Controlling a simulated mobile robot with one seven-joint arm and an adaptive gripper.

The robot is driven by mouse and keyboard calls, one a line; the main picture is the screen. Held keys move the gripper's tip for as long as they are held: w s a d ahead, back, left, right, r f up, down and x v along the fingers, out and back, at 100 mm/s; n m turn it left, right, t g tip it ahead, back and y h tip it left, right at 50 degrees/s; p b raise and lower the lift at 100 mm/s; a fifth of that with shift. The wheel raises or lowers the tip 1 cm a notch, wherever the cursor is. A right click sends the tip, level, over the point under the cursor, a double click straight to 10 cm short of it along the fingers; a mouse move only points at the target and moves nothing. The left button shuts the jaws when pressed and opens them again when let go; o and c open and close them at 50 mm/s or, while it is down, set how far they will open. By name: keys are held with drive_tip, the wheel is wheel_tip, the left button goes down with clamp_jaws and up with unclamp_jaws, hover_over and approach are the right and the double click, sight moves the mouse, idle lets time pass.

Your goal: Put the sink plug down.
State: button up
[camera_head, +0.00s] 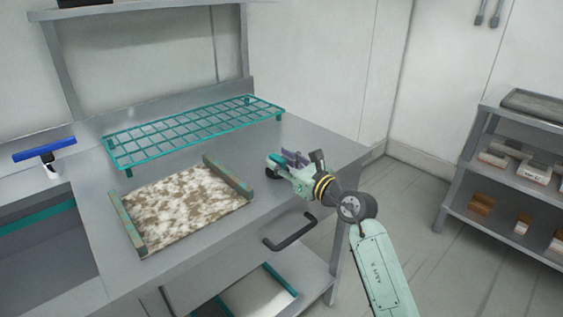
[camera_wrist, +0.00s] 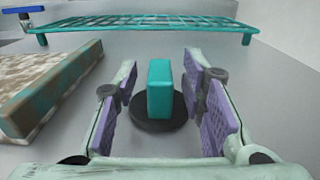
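The sink plug (camera_wrist: 160,90) has an upright teal block grip on a round dark disc. In the wrist view it stands between the two purple-padded fingers of my gripper (camera_head: 284,160), and its disc appears to lie flat on the grey counter (camera_head: 262,214). My gripper is open, with a visible gap between each pad and the teal grip. In the head view the gripper is low over the right part of the counter and largely hides the plug.
A brown-and-white mottled board (camera_head: 185,205) with raised green side rails lies left of my gripper. A teal wire rack (camera_head: 195,130) stands behind. A sink basin (camera_head: 40,245) and blue squeegee (camera_head: 45,150) are at left. A dark drawer handle (camera_head: 290,233) projects from the front.

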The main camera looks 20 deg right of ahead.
drive_tip(key=shift+r+p, duration=0.3)
drive_tip(key=b+v, duration=0.5)
drive_tip(key=v, duration=0.7)
